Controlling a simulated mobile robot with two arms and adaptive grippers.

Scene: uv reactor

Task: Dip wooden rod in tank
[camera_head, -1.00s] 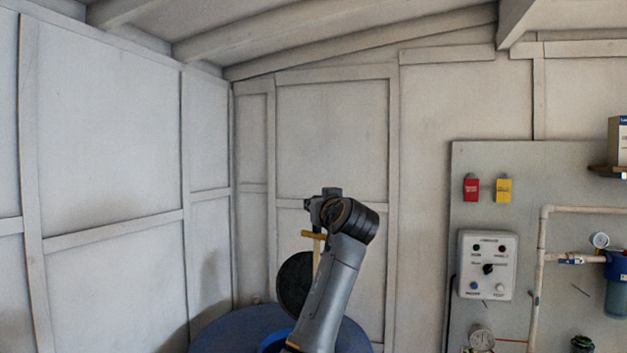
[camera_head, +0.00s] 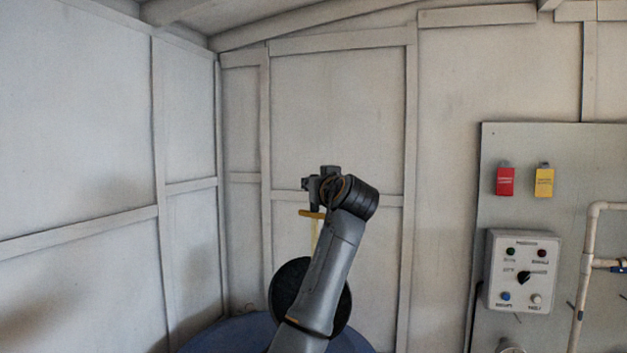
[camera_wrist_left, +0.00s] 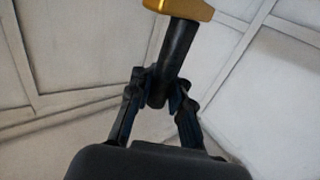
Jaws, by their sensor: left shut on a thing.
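My left gripper (camera_head: 309,184) is raised in front of the corner walls. In the left wrist view my left gripper (camera_wrist_left: 163,95) is shut on the black handle (camera_wrist_left: 176,48) of the wooden rod. A yellow crosspiece (camera_wrist_left: 182,8) sits at the handle's far end. In the head view the yellow crosspiece (camera_head: 311,214) shows just below the gripper, with the rod's pale shaft (camera_head: 315,236) hanging below it. The shaft's lower end is hidden. The blue tank (camera_head: 235,332) is at the bottom, mostly cut off and partly behind my arm. My right gripper is not in view.
A black disc (camera_head: 287,285) stands by the tank, partly behind my arm. A grey board (camera_head: 560,160) at the right carries red and yellow tags (camera_head: 505,181), a control box (camera_head: 521,271) and pipes (camera_head: 586,245). The space around the raised gripper looks clear.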

